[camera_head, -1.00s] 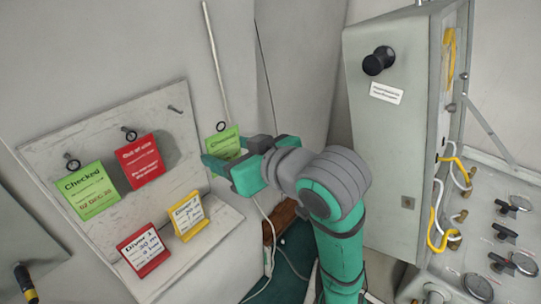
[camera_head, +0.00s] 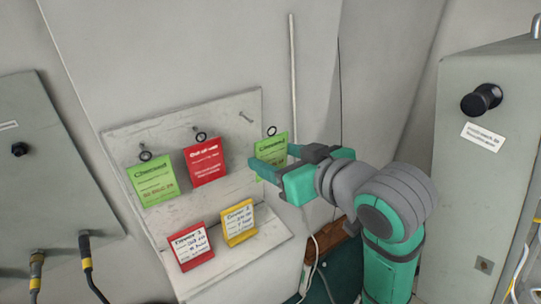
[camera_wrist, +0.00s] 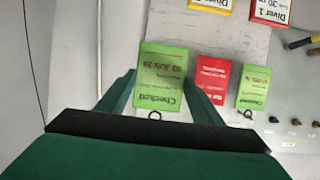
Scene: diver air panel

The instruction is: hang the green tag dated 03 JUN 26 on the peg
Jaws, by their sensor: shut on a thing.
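My gripper (camera_head: 272,170) is shut on a green "Checked" tag (camera_head: 275,147) with a black ring (camera_head: 271,131) at its top. In the wrist view the held tag (camera_wrist: 162,80) appears upside down between the fingers, its red date reading like 03 JUN 26. The bare peg (camera_head: 246,117) sticks out near the board's upper right corner. The ring is right of and slightly below the peg in the head view, apart from it. The peg cannot be made out in the wrist view.
The pale board (camera_head: 225,118) holds another green tag (camera_head: 153,181) and a red tag (camera_head: 205,162) on pegs. A red-framed card (camera_head: 192,246) and a yellow-framed card (camera_head: 239,223) stand on its lower ledge. A grey cabinet (camera_head: 480,190) stands at right.

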